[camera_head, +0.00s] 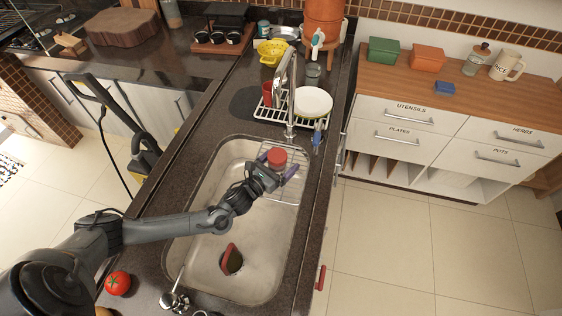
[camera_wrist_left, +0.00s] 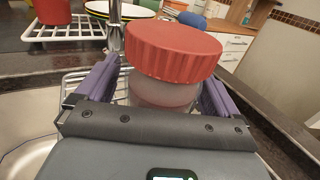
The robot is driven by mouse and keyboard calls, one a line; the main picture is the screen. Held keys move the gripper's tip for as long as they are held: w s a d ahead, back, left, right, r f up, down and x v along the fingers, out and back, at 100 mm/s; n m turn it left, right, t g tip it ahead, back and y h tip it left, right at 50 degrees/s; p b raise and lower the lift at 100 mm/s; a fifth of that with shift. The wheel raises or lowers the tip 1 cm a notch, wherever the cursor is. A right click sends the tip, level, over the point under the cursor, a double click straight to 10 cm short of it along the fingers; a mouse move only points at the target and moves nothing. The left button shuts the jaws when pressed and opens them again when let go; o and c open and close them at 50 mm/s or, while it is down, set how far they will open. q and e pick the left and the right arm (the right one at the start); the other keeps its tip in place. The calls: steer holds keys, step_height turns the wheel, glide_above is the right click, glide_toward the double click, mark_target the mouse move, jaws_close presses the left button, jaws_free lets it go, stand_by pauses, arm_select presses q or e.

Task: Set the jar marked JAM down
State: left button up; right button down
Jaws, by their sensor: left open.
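A jar with a red ribbed lid (camera_head: 277,156) is at the far end of the sink, over a wire rack (camera_head: 291,190). In the left wrist view, its red lid (camera_wrist_left: 172,50) looks slightly tilted, above a clear pinkish body. No JAM marking shows. My left gripper (camera_head: 278,165) is open, with one purple finger on each side of the jar. In the left wrist view, gaps show between the fingers and the jar body. The jar's base is hidden by the gripper, so I cannot tell whether it rests on the rack. My right gripper is not in view.
The faucet (camera_head: 291,92) rises just beyond the jar. A white dish rack (camera_head: 266,114) with a plate (camera_head: 313,102) and a red cup (camera_head: 267,93) stands behind it. A tomato (camera_head: 118,283) sits at lower left.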

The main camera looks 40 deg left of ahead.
arm_select(q)
steer(key=shift+s+r, duration=0.1)
steer(key=shift+r, duration=0.05)
steer(key=shift+s, duration=0.3)
steer(key=s+p, duration=0.1)
steer(key=s, duration=1)
steer(key=shift+s+a, duration=0.1)
steer(key=shift+a, duration=0.1)
